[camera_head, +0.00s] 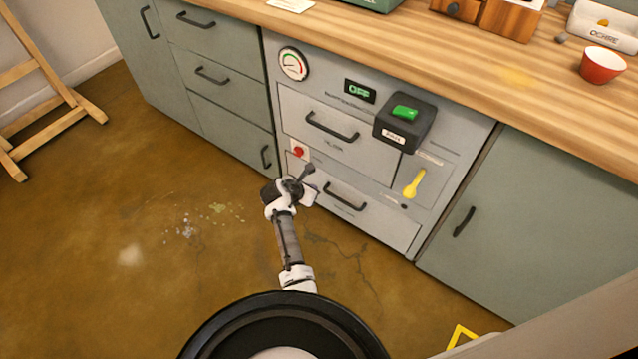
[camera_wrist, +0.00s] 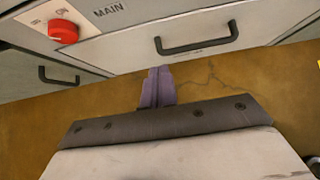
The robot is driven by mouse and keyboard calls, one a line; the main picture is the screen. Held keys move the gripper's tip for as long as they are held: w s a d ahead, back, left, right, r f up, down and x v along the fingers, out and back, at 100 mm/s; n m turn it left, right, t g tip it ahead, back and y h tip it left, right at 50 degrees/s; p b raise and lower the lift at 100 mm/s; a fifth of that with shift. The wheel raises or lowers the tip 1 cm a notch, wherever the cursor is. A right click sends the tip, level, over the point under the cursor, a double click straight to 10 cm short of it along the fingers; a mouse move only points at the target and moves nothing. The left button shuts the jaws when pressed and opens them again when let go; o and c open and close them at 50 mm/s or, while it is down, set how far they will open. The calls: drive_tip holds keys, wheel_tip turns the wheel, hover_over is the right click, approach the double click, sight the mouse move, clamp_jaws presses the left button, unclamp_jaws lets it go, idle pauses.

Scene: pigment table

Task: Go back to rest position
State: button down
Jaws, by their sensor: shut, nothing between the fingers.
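My gripper (camera_head: 308,169) is at the end of my arm, in front of the grey machine panel (camera_head: 407,229) in the head view. In the wrist view my gripper (camera_wrist: 157,74) shows its fingers together with nothing between them. The fingers point toward the lower drawer front, next to a red knob (camera_wrist: 63,31) and the word "MAIN". The red knob also shows in the head view (camera_head: 298,150), just above my gripper. I cannot tell how far the fingertips are from the panel; no touching shows.
The panel carries a gauge (camera_head: 293,64), an "OFF" display (camera_head: 360,91), a black box with a green switch (camera_head: 404,112) and a yellow lever (camera_head: 414,184). Drawer handles (camera_head: 345,197) stick out. A wooden easel (camera_head: 45,85) stands at left. The brown floor (camera_head: 120,210) at left is open.

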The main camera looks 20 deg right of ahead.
drive_tip(key=shift+v, duration=1.75)
